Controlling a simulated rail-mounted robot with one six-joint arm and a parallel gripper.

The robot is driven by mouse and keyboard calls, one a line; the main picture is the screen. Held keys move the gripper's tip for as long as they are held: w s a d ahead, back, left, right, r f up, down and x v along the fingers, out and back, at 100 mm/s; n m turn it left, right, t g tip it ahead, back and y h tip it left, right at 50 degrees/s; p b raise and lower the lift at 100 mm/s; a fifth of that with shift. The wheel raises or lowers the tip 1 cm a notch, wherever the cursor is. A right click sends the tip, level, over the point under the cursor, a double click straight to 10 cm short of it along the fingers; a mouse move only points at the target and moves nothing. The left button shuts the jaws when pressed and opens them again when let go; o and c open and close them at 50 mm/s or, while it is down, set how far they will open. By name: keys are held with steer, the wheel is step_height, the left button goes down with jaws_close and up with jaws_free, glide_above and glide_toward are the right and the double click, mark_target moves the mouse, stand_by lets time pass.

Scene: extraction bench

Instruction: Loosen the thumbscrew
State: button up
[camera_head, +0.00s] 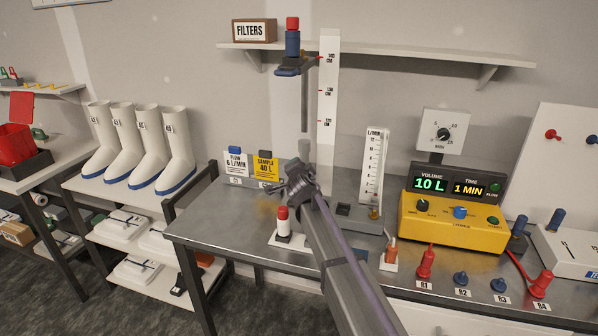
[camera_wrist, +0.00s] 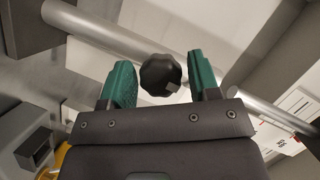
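The thumbscrew is a black lobed knob (camera_wrist: 160,75) in the wrist view, in front of a silver rod (camera_wrist: 95,30). My gripper (camera_wrist: 160,84) has its two green fingers on either side of the knob, with a narrow gap showing at each side. It looks open, not pressed on the knob. In the head view my gripper (camera_head: 300,180) is at the lower part of the upright rod (camera_head: 304,115), and the knob is hidden there. Higher up, a clamp (camera_head: 292,68) on the stand holds a blue and red cartridge (camera_head: 292,40).
A white scale strip (camera_head: 328,110) stands beside the rod. A flowmeter (camera_head: 373,165) and a yellow control box (camera_head: 453,222) are to the right. A red-and-white bottle (camera_head: 283,222) stands on the bench left of my arm.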

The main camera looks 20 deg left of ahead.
steer(key=c, duration=0.7)
